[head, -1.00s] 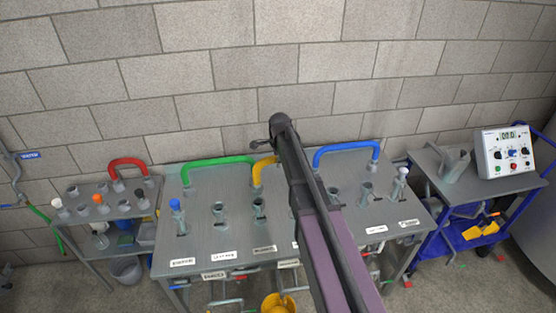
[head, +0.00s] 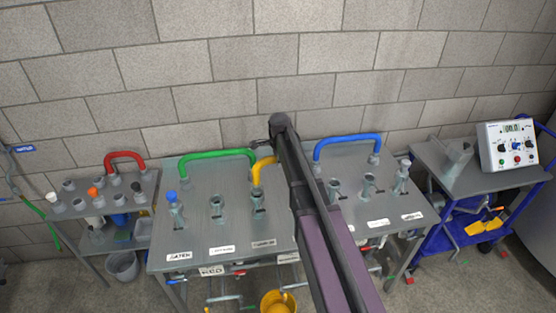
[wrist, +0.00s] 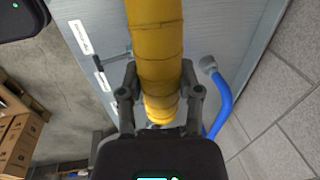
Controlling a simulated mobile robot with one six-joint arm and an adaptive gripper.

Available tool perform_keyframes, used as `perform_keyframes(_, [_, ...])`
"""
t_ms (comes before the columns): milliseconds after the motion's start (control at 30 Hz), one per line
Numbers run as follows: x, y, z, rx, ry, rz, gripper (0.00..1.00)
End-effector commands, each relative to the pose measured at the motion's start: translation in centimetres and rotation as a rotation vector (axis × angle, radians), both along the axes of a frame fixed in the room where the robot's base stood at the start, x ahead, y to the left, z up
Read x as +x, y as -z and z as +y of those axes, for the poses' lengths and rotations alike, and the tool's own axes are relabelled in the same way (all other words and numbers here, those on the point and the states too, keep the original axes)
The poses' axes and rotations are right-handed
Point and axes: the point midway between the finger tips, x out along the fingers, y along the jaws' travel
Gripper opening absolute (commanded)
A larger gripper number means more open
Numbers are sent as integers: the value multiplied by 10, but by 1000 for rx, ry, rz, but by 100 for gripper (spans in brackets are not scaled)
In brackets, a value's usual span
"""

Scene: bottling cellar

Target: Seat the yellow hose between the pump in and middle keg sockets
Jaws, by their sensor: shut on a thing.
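The yellow hose (head: 258,173) shows as a short curved piece beside my arm in the head view; the rest is behind the arm. In the wrist view the thick yellow hose (wrist: 155,40) runs down from the top edge between the two fingers. My gripper (wrist: 159,80) is shut on it, above the grey bench top (wrist: 95,20). My gripper is hidden in the head view. The bench top (head: 200,235) carries a row of grey sockets, and labels along its front edge are too small to read surely. Whether the hose ends sit in sockets is hidden.
A green hose (head: 215,154) arches at the bench's back left, and a blue hose (head: 345,139) at the back right. A small table (head: 75,200) with a red hose (head: 124,156) stands left. A blue cart (head: 475,190) with a control box (head: 508,148) stands right.

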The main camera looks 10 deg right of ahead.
Motion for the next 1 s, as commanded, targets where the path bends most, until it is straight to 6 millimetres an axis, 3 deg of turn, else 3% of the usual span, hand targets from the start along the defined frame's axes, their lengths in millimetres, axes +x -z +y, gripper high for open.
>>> perform_keyframes(400, [0, 19, 1, 0, -1, 0, 0])
perform_keyframes(1000, [0, 23, 2, 0, -2, 0, 0])
